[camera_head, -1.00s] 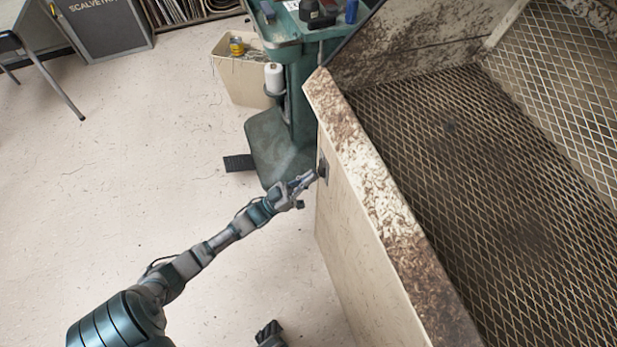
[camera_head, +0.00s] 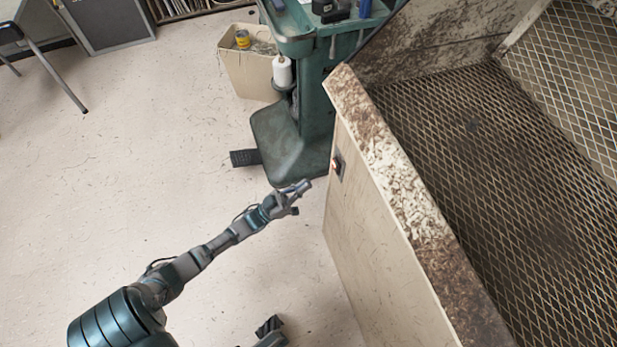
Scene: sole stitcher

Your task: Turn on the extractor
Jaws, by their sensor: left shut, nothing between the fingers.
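The extractor (camera_head: 408,200) is a large pale cabinet with a dirt-stained rim and a dark wire-mesh top, on the right of the head view. A small switch (camera_head: 336,166) sits on its left side panel, near the far end; it shows a red-orange glow. My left gripper (camera_head: 304,187) is shut and empty, a short way left of and below the switch, apart from the panel. A dark, partly cut-off piece at the bottom edge looks like my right gripper (camera_head: 269,327); its fingers are not clear.
A green machine stand (camera_head: 287,145) with a black pedal (camera_head: 245,158) stands just beyond the extractor's far corner. A pale bin (camera_head: 247,75) is behind it. A chair leg (camera_head: 62,84) and a dark board (camera_head: 105,22) are at the far left. The floor at left is clear.

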